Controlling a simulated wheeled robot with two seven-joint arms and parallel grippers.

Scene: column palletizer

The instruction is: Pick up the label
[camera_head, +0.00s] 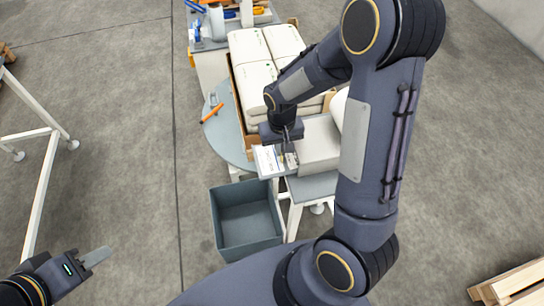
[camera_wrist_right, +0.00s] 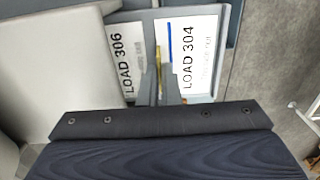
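Two white labels lie side by side on a small grey tray (camera_wrist_right: 228,40). In the right wrist view one reads LOAD 304 (camera_wrist_right: 200,50) and has a blue stripe, and the other reads LOAD 306 (camera_wrist_right: 122,50). The head view shows the labels (camera_head: 266,158) small, at the front of the white machine. My right gripper (camera_head: 287,146) points down just above the tray, over the gap between the labels. Its finger gap is not clear, and contact with a label cannot be told. My left gripper (camera_head: 95,257) is far from the labels at the lower left, its finger opening unclear.
A grey open bin (camera_head: 222,222) stands on the floor below the tray. A round table (camera_head: 222,135) holds an orange-handled tool (camera_head: 212,112). White sacks (camera_head: 250,48) are stacked behind. A white box-like unit (camera_head: 318,145) stands right beside the tray.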

